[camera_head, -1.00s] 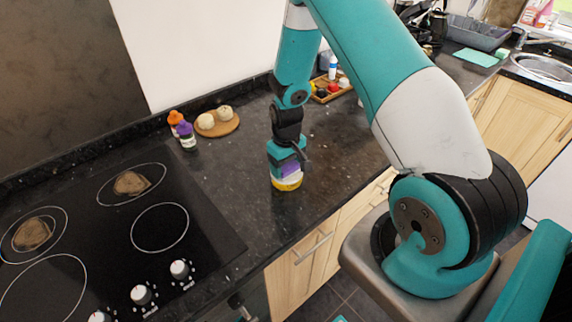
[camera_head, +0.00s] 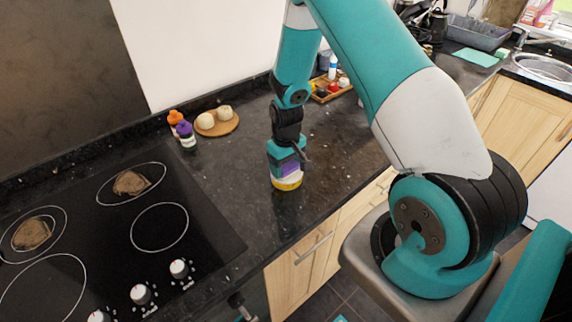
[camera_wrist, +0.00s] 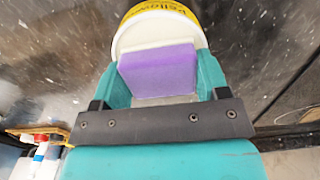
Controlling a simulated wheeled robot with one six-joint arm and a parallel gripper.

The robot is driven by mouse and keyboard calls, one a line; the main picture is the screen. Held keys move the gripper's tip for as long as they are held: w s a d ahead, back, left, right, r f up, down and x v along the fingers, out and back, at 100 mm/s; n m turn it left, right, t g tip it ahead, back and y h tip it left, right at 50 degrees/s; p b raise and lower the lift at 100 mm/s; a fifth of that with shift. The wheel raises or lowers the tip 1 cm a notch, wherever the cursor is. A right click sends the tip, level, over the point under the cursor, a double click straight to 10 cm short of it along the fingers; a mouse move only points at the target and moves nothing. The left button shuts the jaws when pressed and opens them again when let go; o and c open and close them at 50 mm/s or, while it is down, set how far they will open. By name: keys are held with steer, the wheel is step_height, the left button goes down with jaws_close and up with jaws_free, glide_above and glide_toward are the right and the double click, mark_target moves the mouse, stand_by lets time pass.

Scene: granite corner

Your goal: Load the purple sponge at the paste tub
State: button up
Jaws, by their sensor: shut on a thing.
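My gripper (camera_wrist: 163,82) points down with the purple sponge (camera_wrist: 158,72) held between its two fingers. The sponge is a flat purple block, and it also shows in the head view (camera_head: 291,170). The paste tub (camera_head: 288,184), yellow and white, stands on the dark counter directly under my gripper. In the wrist view the tub's white rim and yellow lettered side (camera_wrist: 178,10) show beyond the sponge. The sponge is at the tub's opening; whether its lower edge touches the paste is hidden.
The hob (camera_head: 110,235) with two brown stains lies to the left. Two small bottles (camera_head: 185,132) and a round board (camera_head: 217,124) with two pale round items stand by the wall. A wooden tray (camera_head: 330,90) of small items is behind my arm. Counter right of the tub is clear.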

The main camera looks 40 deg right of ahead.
steer(key=shift+s, duration=0.1)
steer(key=shift+r+p, duration=2.5)
steer(key=shift+r, duration=0.95)
